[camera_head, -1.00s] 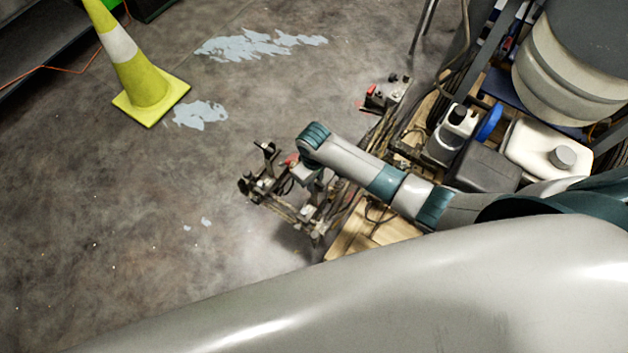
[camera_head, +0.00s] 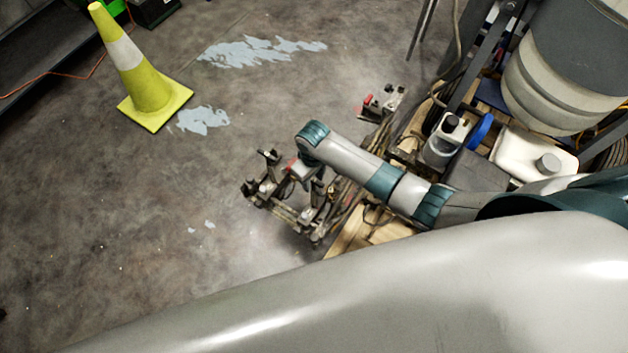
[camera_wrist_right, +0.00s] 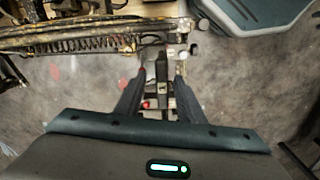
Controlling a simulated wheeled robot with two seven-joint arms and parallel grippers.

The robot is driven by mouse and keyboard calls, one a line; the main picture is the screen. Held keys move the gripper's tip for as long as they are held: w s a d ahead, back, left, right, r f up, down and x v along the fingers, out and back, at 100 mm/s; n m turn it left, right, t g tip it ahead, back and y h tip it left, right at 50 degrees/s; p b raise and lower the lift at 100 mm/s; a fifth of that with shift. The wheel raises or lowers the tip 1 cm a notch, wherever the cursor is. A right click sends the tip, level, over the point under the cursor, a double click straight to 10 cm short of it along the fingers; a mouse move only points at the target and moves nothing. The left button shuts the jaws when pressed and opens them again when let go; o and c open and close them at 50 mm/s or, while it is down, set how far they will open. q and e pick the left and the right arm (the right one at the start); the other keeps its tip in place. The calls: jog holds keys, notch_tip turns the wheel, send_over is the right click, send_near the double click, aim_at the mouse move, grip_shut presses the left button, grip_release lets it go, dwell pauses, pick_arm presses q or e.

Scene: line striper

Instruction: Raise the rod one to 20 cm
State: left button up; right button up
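The line striper's front spray frame (camera_head: 285,212), with metal bars, dark clamps and springs, stands low over the floor in the head view. My right gripper (camera_head: 308,178) points down at this frame, partly hidden by my wrist. In the right wrist view, my right gripper (camera_wrist_right: 160,76) has its two dark fingers apart. A dark upright rod-like part (camera_wrist_right: 162,72) shows in the gap between them, with space visible on both sides. I cannot tell for certain whether this is rod one, nor read its height. My left gripper is not in view.
A spring and horizontal bars (camera_wrist_right: 80,42) lie close beyond the fingers. The striper carries a large pale barrel (camera_head: 560,85), a white jug (camera_head: 530,152) and a wooden deck (camera_head: 368,235). A yellow cone (camera_head: 147,88) stands on otherwise open floor at left.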

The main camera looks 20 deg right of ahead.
jog(key=shift+s+f, duration=0.15)
jog(key=shift+s, duration=0.1)
notch_tip(320, 180, up, 18)
jog(key=b, duration=0.1)
jog(key=shift+f+b, duration=0.25)
jog(key=shift+b, duration=0.1)
dwell(0.8)
